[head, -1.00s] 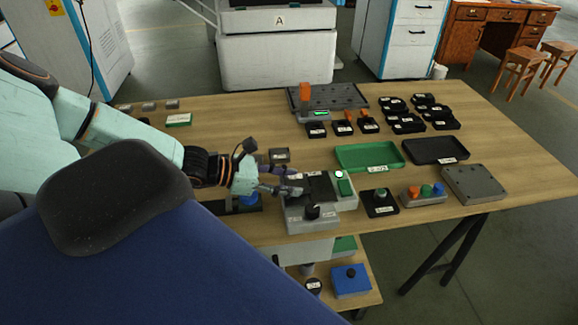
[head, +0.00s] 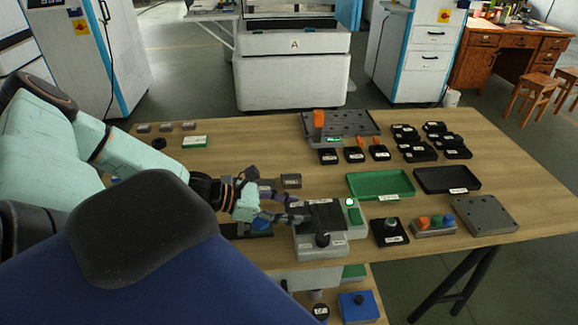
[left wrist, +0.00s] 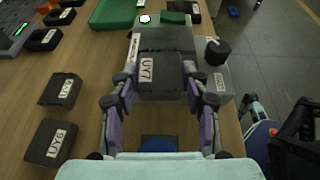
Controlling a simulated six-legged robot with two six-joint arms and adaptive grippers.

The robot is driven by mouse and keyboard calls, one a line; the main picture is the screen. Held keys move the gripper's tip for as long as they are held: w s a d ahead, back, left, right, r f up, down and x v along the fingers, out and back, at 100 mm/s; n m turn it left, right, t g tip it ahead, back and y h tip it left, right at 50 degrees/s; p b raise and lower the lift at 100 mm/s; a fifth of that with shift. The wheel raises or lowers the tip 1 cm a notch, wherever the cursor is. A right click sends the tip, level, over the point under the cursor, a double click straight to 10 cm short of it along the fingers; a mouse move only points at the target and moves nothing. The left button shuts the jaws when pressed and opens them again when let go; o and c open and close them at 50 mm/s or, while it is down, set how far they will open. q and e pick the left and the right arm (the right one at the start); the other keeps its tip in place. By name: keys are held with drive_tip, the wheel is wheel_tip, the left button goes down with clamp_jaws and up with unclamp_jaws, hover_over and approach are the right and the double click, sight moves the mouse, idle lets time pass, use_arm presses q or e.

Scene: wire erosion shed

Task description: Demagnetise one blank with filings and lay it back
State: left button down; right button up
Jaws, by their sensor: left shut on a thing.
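My left gripper (head: 296,212) reaches in from the left to a grey device (head: 320,252) with a black top plate, black knob, green button and lit lamp. In the left wrist view, the gripper (left wrist: 158,88) is shut on a dark blank labelled UY7 (left wrist: 150,72). The blank is at the device's black plate (left wrist: 168,38); whether it touches the plate I cannot tell. Two other labelled dark blanks, one (left wrist: 60,90) and another (left wrist: 50,140), lie on the table to the left. No filings are discernible. My right gripper is out of view.
A green tray (head: 380,184) and a black tray (head: 447,180) lie behind and right of the device. A black button box (head: 390,238), a three-knob box (head: 434,231) and a grey plate (head: 486,215) line the front edge. Several small black bins (head: 410,150) stand farther back.

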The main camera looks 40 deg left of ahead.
sight(289, 210)
use_arm(q)
drive_tip(key=shift+r+p, duration=3.65)
drive_tip(key=shift+r, duration=0.15)
